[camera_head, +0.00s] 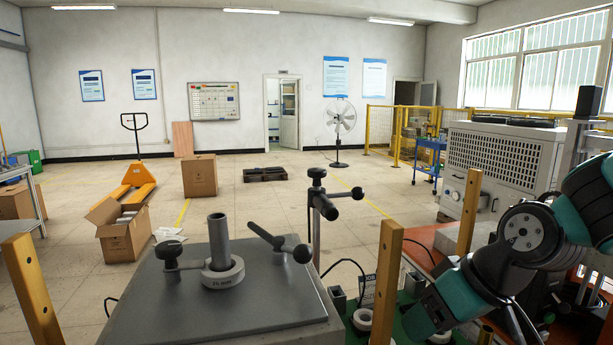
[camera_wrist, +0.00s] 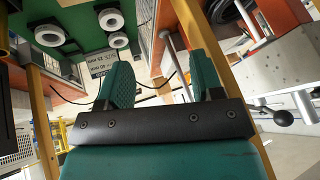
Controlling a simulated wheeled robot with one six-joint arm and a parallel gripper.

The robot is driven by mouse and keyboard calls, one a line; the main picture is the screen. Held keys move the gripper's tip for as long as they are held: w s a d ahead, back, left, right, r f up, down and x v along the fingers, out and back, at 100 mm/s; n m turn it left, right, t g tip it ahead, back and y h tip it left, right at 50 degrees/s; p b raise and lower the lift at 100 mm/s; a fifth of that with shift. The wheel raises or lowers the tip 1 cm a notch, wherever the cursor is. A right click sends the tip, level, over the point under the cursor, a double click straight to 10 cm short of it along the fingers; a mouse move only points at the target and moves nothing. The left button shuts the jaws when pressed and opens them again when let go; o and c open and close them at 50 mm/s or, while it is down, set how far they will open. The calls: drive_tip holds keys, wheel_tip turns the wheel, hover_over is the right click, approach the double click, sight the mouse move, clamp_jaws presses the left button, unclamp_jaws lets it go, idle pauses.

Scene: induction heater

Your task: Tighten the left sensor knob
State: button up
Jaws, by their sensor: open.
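A grey heater plate (camera_head: 220,322) carries a grey ring (camera_head: 222,273) around an upright post (camera_head: 219,240). A black knob (camera_head: 168,251) stands left of the ring, with an arm reaching toward it. I cannot tell for certain which is the left sensor knob. My gripper (camera_head: 424,315) is right of the plate, apart from these knobs. Its teal fingers (camera_wrist: 164,65) are open and empty in the wrist view.
Yellow posts (camera_head: 386,280) (camera_head: 32,290) stand near the plate's right and left sides. A green board (camera_wrist: 75,27) with white rings (camera_wrist: 110,19) is near my gripper. A dark ball (camera_wrist: 283,117) on a rod shows at right. Boxes (camera_head: 200,175) stand on the floor beyond.

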drive_tip(key=w+a+r+n+t+y, duration=0.25)
drive_tip(key=w+r+y, duration=0.2)
drive_tip(key=w, duration=0.35)
drive_tip(key=n+t+y, duration=0.4)
drive_tip(key=y, duration=0.1)
approach(314, 169)
drive_tip(key=shift+g, duration=0.25)
drive_tip(key=p+x, duration=0.6)
drive_tip(key=x, duration=0.4)
drive_tip(key=shift+w+r, duration=0.15)
drive_tip(key=shift+w+a, duration=0.3)
drive_tip(key=shift+a, duration=0.1)
drive_tip(key=c, duration=0.9)
